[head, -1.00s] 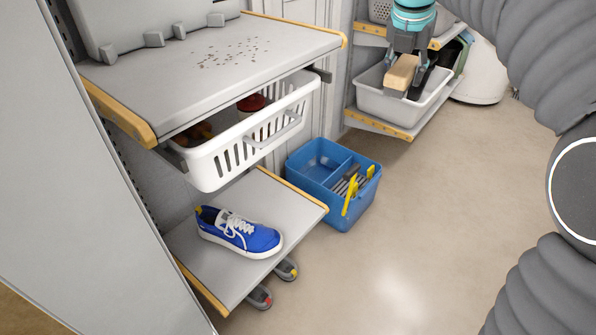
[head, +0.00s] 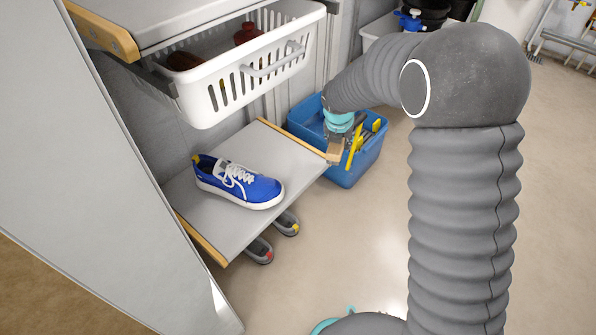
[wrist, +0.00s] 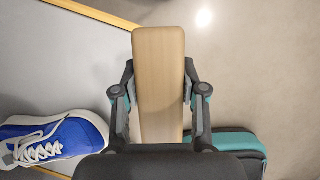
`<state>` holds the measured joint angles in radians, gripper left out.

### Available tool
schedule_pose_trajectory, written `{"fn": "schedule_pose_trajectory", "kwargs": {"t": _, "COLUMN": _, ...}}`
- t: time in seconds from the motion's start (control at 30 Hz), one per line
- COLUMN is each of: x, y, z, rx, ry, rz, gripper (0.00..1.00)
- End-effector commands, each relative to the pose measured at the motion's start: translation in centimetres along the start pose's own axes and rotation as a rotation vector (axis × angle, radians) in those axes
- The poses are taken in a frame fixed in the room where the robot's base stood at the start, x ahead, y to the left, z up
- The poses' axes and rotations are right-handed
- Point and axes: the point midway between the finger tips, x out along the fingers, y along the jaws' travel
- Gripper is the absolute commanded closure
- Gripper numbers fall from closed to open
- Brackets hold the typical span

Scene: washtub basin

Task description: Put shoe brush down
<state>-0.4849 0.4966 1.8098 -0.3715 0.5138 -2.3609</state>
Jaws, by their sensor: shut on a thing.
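The shoe brush shows as a pale wooden block (wrist: 158,80) held between the fingers of my gripper (wrist: 160,100) in the wrist view. Its bristles are hidden there. In the head view my gripper (head: 337,138) holds the brush (head: 334,154) at the right front corner of the lower shelf (head: 280,165), in front of the blue caddy. How high it is above the shelf edge I cannot tell. A blue shoe (head: 238,186) with white laces stands on that shelf. It also shows in the wrist view (wrist: 52,138), left of my gripper.
The blue caddy (head: 352,178) with yellow-handled tools stands on the floor beside the shelf. A white slotted basket (head: 205,110) hangs above the shelf. Grey slipper-like items (head: 260,248) lie below it. The shelf is bare behind the shoe and to its right.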

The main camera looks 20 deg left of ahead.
Motion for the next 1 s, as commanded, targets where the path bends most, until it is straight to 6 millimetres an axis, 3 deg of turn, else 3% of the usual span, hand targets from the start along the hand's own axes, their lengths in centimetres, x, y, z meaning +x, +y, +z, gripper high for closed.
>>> {"fn": "schedule_pose_trajectory", "kwargs": {"t": 0.6, "x": 5.5, "y": 10.5, "z": -3.7, "rx": -0.002, "ry": 0.000, "rz": 0.001, "gripper": 0.95}}
{"fn": "schedule_pose_trajectory", "kwargs": {"t": 0.83, "x": 6.3, "y": 11.4, "z": -4.2, "rx": -0.001, "ry": 0.000, "rz": 0.000, "gripper": 0.95}}
{"fn": "schedule_pose_trajectory", "kwargs": {"t": 1.0, "x": 8.2, "y": 11.4, "z": -5.0, "rx": -0.001, "ry": 0.001, "rz": 0.000, "gripper": 0.95}}
